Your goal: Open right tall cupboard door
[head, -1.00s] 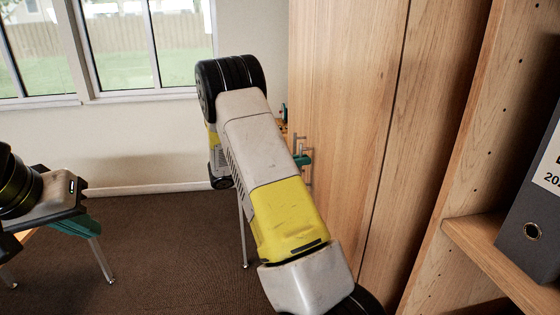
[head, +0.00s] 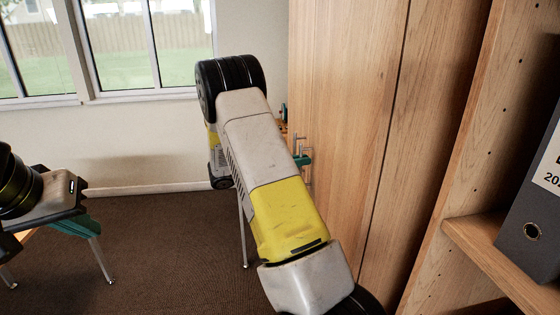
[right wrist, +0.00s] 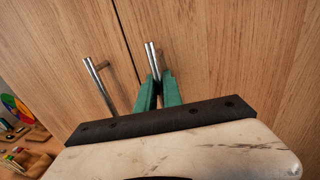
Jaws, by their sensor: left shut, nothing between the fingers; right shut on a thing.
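The tall wooden cupboard (head: 345,90) stands right of centre in the head view, seen at a steep angle. In the right wrist view two upright metal bar handles flank a thin dark seam between its doors. My right gripper (right wrist: 158,92), with green fingers, is shut on the right door's handle (right wrist: 153,60). The left door's handle (right wrist: 98,85) is free, left of the fingers. The right door (right wrist: 220,60) looks flush with the left door (right wrist: 60,40). In the head view my right forearm hides part of the handle area. My left gripper (head: 76,227) is shut and empty at the far left.
An open wooden shelf (head: 500,255) with a grey binder (head: 530,225) stands close on the right. A window (head: 120,45) is in the back wall. Thin metal table legs show at the left and behind my right arm. Brown floor (head: 160,250) lies clear between.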

